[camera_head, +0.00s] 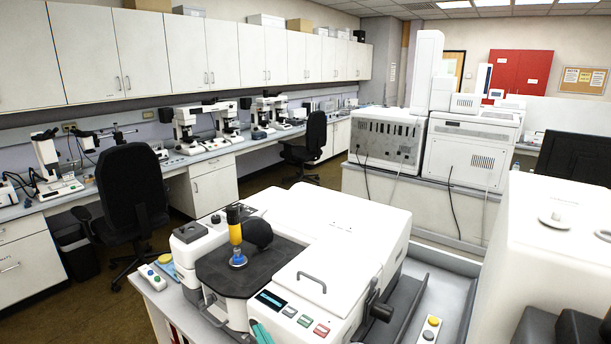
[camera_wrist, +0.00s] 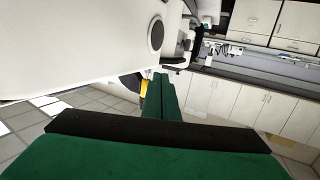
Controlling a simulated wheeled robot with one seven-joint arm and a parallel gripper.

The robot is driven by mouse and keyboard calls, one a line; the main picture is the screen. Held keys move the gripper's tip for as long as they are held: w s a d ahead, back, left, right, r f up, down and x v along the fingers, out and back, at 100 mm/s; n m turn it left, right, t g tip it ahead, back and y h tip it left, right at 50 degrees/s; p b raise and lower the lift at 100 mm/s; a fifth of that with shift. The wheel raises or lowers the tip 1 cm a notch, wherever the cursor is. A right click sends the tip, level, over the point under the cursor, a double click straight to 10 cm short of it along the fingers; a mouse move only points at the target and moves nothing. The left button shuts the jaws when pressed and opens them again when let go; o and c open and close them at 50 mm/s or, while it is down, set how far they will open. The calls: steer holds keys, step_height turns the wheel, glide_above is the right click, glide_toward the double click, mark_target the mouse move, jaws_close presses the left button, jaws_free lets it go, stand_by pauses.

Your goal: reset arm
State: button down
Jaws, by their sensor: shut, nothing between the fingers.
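The infrared microscope (camera_head: 345,245) is a white bench unit with a dark sample stage and a yellow and black upright part (camera_head: 234,224) with a blue-ringed tip over the stage. My gripper's green fingers (camera_wrist: 160,95) show in the wrist view, closed together with nothing between them. Their teal tips (camera_head: 261,334) show at the bottom edge of the head view, in front of the microscope and apart from the stage. In the wrist view a white housing with a round dark disc fills the upper left. A bit of yellow shows just behind the fingertips.
Coloured buttons (camera_head: 304,321) sit on the microscope's front. A white housing (camera_head: 550,240) stands close on the right. Button boxes lie left (camera_head: 152,277) and right (camera_head: 431,329). Black chairs (camera_head: 132,195) and a bench with several microscopes are behind left. Open floor lies between.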

steer(key=s+d+f+m+t+h, duration=0.1)
steer(key=s+d+f+m+h, duration=0.2)
steer(key=s+f, duration=0.65)
steer(key=s+d+f+m+h, duration=0.1)
steer(key=s+f+m+h, duration=0.4)
steer(key=s, duration=0.7)
steer(key=s+d+n, duration=0.1)
steer(key=s+d, duration=0.2)
steer(key=s, duration=0.8)
steer(key=s+d+r+n, duration=0.1)
steer(key=s+d, duration=0.2)
steer(key=s, duration=0.8)
steer(key=shift+d, duration=0.35)
stand_by(1.3)
